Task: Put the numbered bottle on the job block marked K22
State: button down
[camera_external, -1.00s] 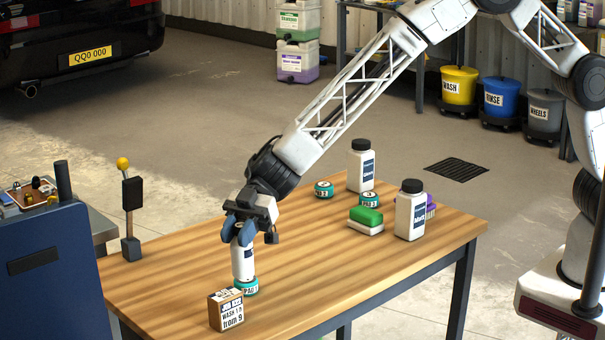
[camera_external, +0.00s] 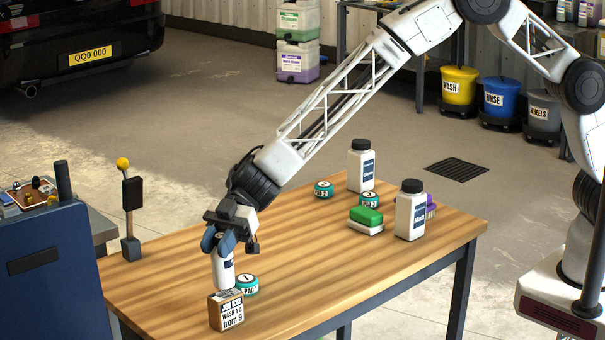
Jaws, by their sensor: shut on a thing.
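My gripper (camera_external: 226,243) is shut on a white bottle (camera_external: 223,271) with a dark label and holds it nearly upright. Its upper part is hidden between the fingers, and I cannot read a number on it. The bottle's lower end is just over or behind the top of a small brown job block (camera_external: 226,311); I cannot tell whether they touch. The block's front label reads "WASH" and "from 9", and its smaller upper marking is too small to read surely.
Two white bottles with dark caps (camera_external: 361,166) (camera_external: 410,213) stand at the table's right, near teal pads (camera_external: 324,189) (camera_external: 369,200) and a green-topped sponge or brush (camera_external: 366,218). A yellow-knobbed post (camera_external: 132,210) stands at the left. The middle of the wooden table (camera_external: 310,255) is clear.

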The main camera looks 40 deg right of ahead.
jog(key=shift+f, duration=1)
jog(key=shift+f, duration=0.15)
jog(key=c, duration=0.9)
grip_release()
jog(key=shift+o, duration=0.2)
jog(key=v, duration=1.2)
jog(key=shift+w, duration=0.1)
